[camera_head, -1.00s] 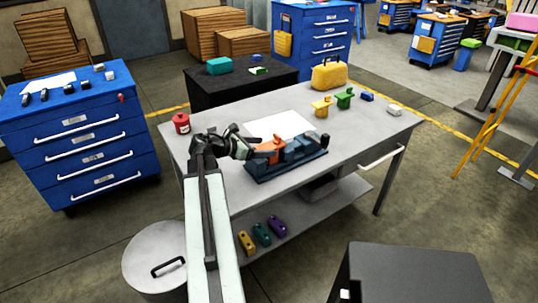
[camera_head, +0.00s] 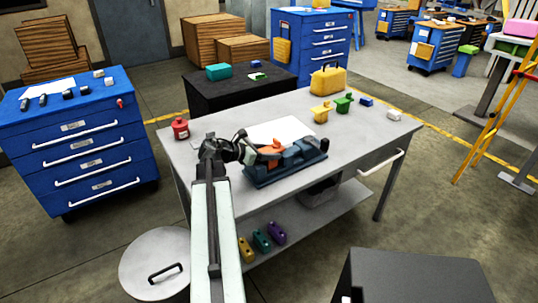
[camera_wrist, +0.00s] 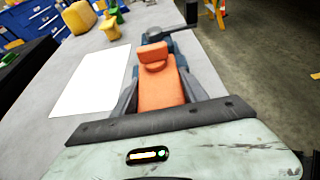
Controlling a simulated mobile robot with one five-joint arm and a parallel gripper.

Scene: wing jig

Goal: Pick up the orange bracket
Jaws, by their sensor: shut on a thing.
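The orange bracket (camera_head: 271,149) is at the blue jig (camera_head: 302,160) on the grey table. In the wrist view the orange bracket (camera_wrist: 160,88) lies between the two dark fingers of my gripper (camera_wrist: 158,98), which is shut on it. The blue jig shows behind it in the wrist view (camera_wrist: 178,62). In the head view my gripper (camera_head: 262,152) reaches in from the left, and its fingers partly hide the bracket. I cannot tell whether the bracket is clear of the jig.
A white sheet (camera_head: 280,131) lies behind the jig. A yellow bracket (camera_head: 321,112), a green bracket (camera_head: 343,104) and a yellow case (camera_head: 327,79) stand at the table's back. The table's right front is clear.

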